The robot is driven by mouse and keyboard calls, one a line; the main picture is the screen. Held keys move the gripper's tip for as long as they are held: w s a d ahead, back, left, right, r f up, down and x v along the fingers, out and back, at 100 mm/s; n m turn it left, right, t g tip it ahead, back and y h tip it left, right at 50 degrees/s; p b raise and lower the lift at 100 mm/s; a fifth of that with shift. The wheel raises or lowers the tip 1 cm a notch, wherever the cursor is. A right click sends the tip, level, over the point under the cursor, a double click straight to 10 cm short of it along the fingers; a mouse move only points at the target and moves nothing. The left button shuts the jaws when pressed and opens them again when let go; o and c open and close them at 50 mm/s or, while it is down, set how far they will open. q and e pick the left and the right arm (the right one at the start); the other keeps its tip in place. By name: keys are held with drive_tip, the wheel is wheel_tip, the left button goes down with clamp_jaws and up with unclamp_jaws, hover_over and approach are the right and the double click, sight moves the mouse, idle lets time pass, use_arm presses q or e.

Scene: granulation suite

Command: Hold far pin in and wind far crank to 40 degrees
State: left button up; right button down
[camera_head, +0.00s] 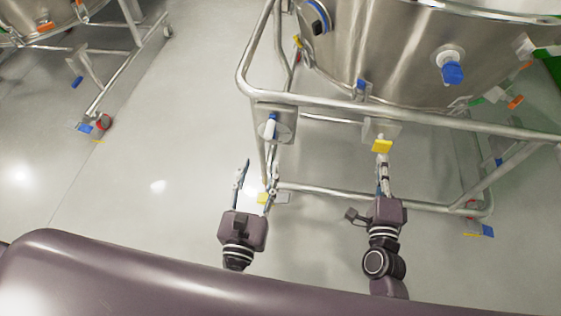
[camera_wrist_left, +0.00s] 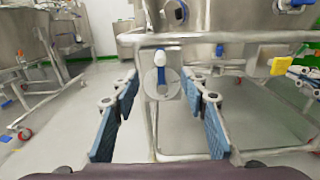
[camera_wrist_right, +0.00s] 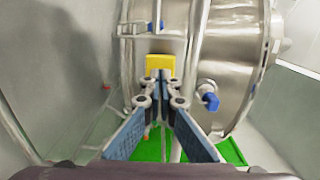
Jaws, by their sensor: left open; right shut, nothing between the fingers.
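A crank with a blue arm and a white knob (camera_head: 272,125) sits on a round metal plate at the left corner of the steel frame. It also shows in the left wrist view (camera_wrist_left: 161,76), its arm roughly upright. My left gripper (camera_head: 256,182) is open and empty, short of the crank, which lies between its fingers as seen in the left wrist view. A yellow block (camera_head: 382,146), apparently the pin's head, is on a bracket on the front rail. My right gripper (camera_wrist_right: 162,76) is shut and empty, its tips at the yellow block; I cannot tell whether they touch or press it.
The steel vessel (camera_head: 400,50) stands inside the tubular frame (camera_head: 330,101). A blue-capped fitting (camera_head: 452,72) juts from the vessel. Another wheeled frame (camera_head: 115,85) stands at the far left. The floor (camera_head: 150,150) between is clear.

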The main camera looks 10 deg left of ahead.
sight(268, 138)
use_arm(q)
drive_tip(key=w, duration=1.2)
idle(1.0)
drive_tip(key=shift+c, duration=0.3)
use_arm(e)
drive_tip(key=shift+w, duration=2.35)
use_arm(q)
clamp_jaws()
